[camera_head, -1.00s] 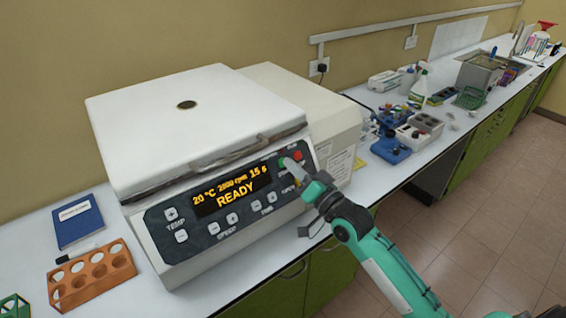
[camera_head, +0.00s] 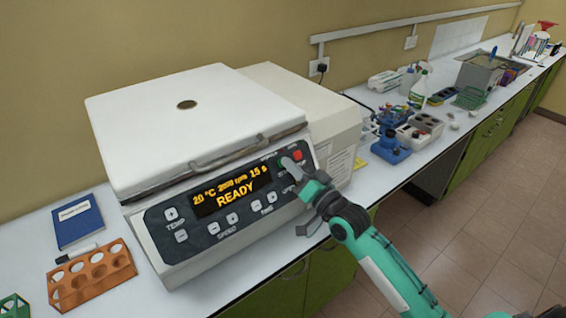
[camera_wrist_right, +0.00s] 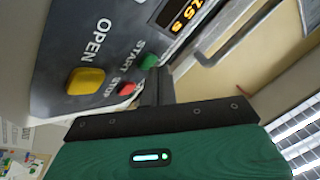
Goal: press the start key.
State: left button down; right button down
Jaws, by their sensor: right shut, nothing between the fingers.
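The white centrifuge (camera_head: 190,120) has its lid closed, and its display (camera_head: 232,194) reads READY, 20 °C, 2000 rpm, 15 s. In the right wrist view, the green start key (camera_wrist_right: 149,61) sits on the dark panel above the red stop key (camera_wrist_right: 127,88). My right gripper (camera_head: 289,163) is shut and empty, its fingertips at the right part of the panel. In the wrist view, the shut fingertips (camera_wrist_right: 152,74) are at the edge of the start key; I cannot tell whether they touch it. My left gripper is not in view.
The yellow open key (camera_wrist_right: 86,80) is on the same panel. An orange tube rack (camera_head: 92,280) and a blue notebook (camera_head: 78,222) lie left of the centrifuge. Several lab items stand further along the bench to the right. The floor in front is clear.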

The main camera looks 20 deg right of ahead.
jog(key=shift+w+a+f, duration=0.1)
jog(key=shift+w+f, duration=0.1)
jog(key=shift+w, duration=0.05)
dwell(0.8)
jog(key=shift+s+r, duration=0.1)
jog(key=shift+s+d+r+p, duration=0.2)
jog(key=shift+s+r+p, duration=0.15)
jog(key=shift+s+p, duration=0.2)
jog(key=shift+s+r, duration=0.15)
jog(key=s+r+p, duration=0.1)
jog(key=s, duration=0.1)
jog(key=s+d+r+p, duration=0.1)
jog(key=p, duration=0.1)
jog(key=shift+s+d+r, duration=0.15)
jog(key=shift+s, duration=0.2)
dwell(0.6)
